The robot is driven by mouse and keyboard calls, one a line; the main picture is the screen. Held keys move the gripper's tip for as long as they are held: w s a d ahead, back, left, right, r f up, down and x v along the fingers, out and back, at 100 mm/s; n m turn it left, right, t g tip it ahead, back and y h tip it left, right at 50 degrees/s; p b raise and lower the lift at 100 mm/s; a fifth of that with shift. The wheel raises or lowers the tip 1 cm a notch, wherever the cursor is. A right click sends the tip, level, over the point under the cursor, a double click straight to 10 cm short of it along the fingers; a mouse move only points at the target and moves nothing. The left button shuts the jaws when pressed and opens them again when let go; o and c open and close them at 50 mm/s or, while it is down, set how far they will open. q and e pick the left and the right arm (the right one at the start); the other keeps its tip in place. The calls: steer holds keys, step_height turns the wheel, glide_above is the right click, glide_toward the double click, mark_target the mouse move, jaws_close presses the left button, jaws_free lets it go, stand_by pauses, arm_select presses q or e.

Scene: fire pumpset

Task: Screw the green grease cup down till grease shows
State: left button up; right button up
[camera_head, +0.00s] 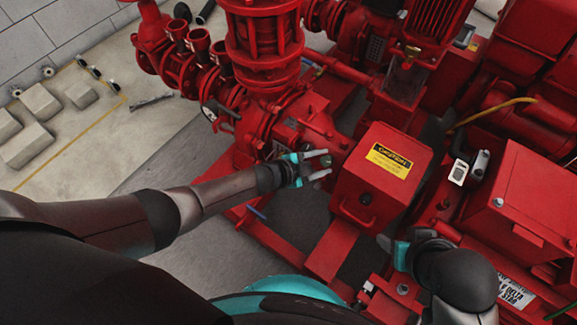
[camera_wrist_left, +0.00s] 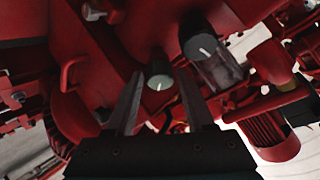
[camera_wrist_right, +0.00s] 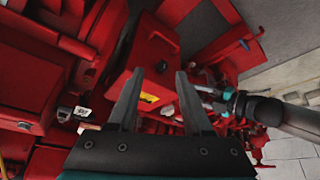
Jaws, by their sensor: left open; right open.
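The green grease cup (camera_wrist_left: 159,80) shows in the left wrist view as a round pale-green cap with a white mark. My left gripper (camera_wrist_left: 161,92) is open, and its two fingers stand on either side of the cup in that view, with a gap on each side. In the head view the cup (camera_head: 326,161) is a small green spot at the tips of my left gripper (camera_head: 329,163). No grease can be made out. My right gripper (camera_wrist_right: 158,76) is open and empty; in the head view it (camera_head: 388,243) is low, right of centre.
A second, dark grey cap (camera_wrist_left: 203,47) with a white line sits close to the green cup. A red guard box (camera_head: 385,175) with a yellow caution label stands just right of my left gripper. Red pump casing and pipes surround it. Grey floor (camera_head: 165,150) is open at the left.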

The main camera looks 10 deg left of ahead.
arm_select(q)
steer(key=shift+s+a+r, duration=0.25)
steer(key=shift+r, duration=0.05)
steer(key=p+v, duration=0.7)
steer(key=v, duration=0.5)
arm_select(e)
steer(key=s+d+f+g, duration=0.1)
steer(key=s+f, duration=0.1)
steer(key=f, duration=0.5)
steer(key=s+f+g, duration=0.1)
steer(key=s+f, duration=0.2)
steer(key=f, duration=0.5)
steer(key=shift+d+g, duration=0.35)
steer(key=shift+g, duration=0.05)
arm_select(q)
steer(key=shift+s+f, duration=0.1)
steer(key=shift+s, duration=0.1)
